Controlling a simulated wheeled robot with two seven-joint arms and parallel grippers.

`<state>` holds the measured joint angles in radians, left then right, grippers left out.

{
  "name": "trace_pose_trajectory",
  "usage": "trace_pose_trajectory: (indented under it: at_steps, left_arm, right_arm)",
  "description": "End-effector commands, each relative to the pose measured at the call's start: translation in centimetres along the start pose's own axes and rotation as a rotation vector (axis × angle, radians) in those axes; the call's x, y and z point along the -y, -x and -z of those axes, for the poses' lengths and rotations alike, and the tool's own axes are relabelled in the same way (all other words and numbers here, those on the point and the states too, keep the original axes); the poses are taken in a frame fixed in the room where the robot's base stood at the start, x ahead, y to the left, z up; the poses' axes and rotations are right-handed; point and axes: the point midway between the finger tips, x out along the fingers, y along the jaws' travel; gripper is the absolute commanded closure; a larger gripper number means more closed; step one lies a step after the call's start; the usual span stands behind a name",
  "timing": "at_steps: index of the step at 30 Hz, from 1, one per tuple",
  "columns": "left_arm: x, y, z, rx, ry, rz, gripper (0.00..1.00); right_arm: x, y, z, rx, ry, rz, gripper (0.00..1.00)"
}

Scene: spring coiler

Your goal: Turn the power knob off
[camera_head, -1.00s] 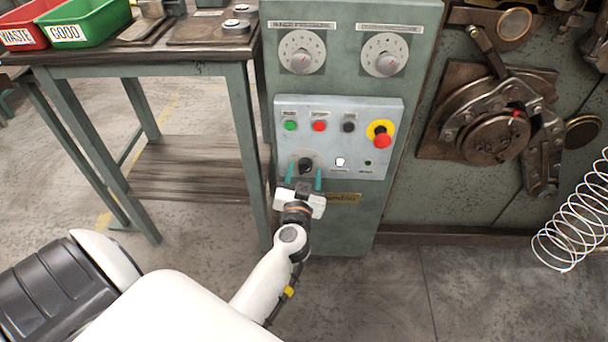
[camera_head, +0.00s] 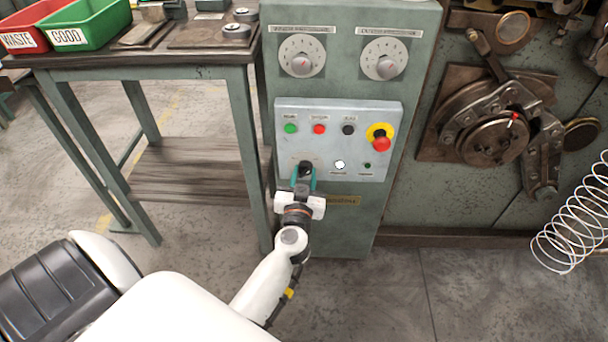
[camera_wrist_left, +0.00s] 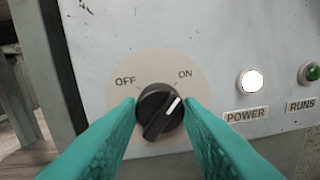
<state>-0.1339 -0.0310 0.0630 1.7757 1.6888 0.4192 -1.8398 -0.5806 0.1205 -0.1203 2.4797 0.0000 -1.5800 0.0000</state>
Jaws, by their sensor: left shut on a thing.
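The black power knob (camera_wrist_left: 160,112) sits on a round beige plate (camera_wrist_left: 190,85) marked OFF at left and ON at right. Its white pointer line aims up and right, toward ON. My left gripper (camera_head: 304,174) is shut on the knob, with one teal finger on each side of it in the left wrist view (camera_wrist_left: 159,115). In the head view the knob (camera_head: 305,167) is partly hidden by the fingers. The POWER lamp (camera_wrist_left: 252,82) glows white. My right gripper is not in view.
Green (camera_head: 290,128), red (camera_head: 319,129) and black (camera_head: 348,130) buttons and a red emergency stop (camera_head: 381,142) sit above and right of the knob. Two dials (camera_head: 302,52) are higher up. A workbench (camera_head: 190,72) stands close at left.

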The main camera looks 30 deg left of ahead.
Motion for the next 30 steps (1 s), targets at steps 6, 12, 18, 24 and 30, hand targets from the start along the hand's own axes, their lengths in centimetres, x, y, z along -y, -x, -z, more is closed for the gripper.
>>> trace_pose_trajectory:
  at_steps: [6,12,18,24,30]
  left_arm:
    - [0.0,0.0,-0.2,0.009,0.156,0.001,0.9]
    - [0.1,0.0,-0.1,0.021,0.343,-0.003,0.9]
    - [0.1,0.0,0.0,0.033,0.534,-0.006,0.9]
    - [0.2,0.0,0.1,0.046,0.723,-0.008,0.9]
    - [0.2,0.0,0.1,0.059,0.914,-0.011,0.9]
  right_arm:
    - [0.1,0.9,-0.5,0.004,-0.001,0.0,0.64]
    - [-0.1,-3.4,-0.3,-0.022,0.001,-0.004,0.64]
    - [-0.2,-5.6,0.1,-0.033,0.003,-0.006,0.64]
    - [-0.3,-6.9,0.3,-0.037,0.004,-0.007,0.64]
    - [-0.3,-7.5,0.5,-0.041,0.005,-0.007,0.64]
